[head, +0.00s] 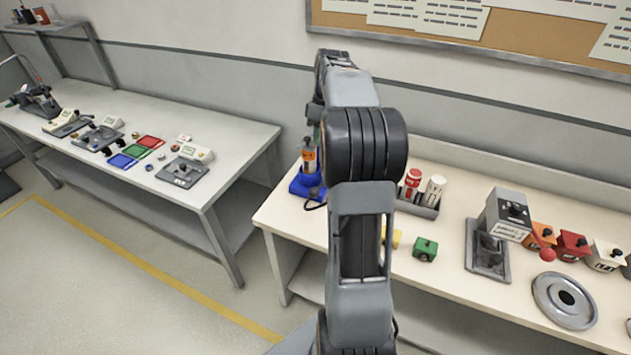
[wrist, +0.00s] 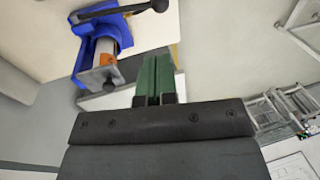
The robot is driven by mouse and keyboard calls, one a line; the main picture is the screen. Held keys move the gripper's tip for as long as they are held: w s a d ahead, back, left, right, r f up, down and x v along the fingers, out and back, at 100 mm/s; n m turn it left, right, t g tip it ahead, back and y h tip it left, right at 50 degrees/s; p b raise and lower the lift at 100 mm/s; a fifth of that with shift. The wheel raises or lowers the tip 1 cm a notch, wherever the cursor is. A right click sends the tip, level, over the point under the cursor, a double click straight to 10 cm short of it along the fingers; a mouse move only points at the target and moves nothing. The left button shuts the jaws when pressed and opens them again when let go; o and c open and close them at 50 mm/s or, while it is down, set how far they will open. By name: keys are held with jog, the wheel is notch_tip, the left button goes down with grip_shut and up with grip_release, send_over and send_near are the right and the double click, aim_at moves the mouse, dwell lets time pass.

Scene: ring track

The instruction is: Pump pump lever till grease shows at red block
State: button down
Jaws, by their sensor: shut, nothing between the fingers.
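A blue stand with an orange-and-grey cylinder (head: 308,160) is on the right-hand bench, left of my arm. In the wrist view, the blue device (wrist: 92,28) shows a black lever (wrist: 130,9) ending in a round black knob. I take this lever to be the pump lever. My gripper (wrist: 157,60) is shut and empty, its green fingers below and right of the device, apart from the knob. My arm mostly hides the gripper in the head view. A red block (head: 572,246) with a dark knob is at the right. No grease is discernible on it.
A second bench (head: 225,150) is at left.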

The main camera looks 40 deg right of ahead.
jog(key=a+f, duration=0.1)
jog(key=f, duration=0.3)
jog(key=f+p, duration=0.1)
jog(key=f, duration=0.4)
jog(key=s+a+f, duration=0.1)
jog(key=f, duration=0.3)
jog(key=shift+a+f+p, duration=0.3)
jog(key=shift+f+p, duration=0.1)
jog(key=shift+f, duration=0.1)
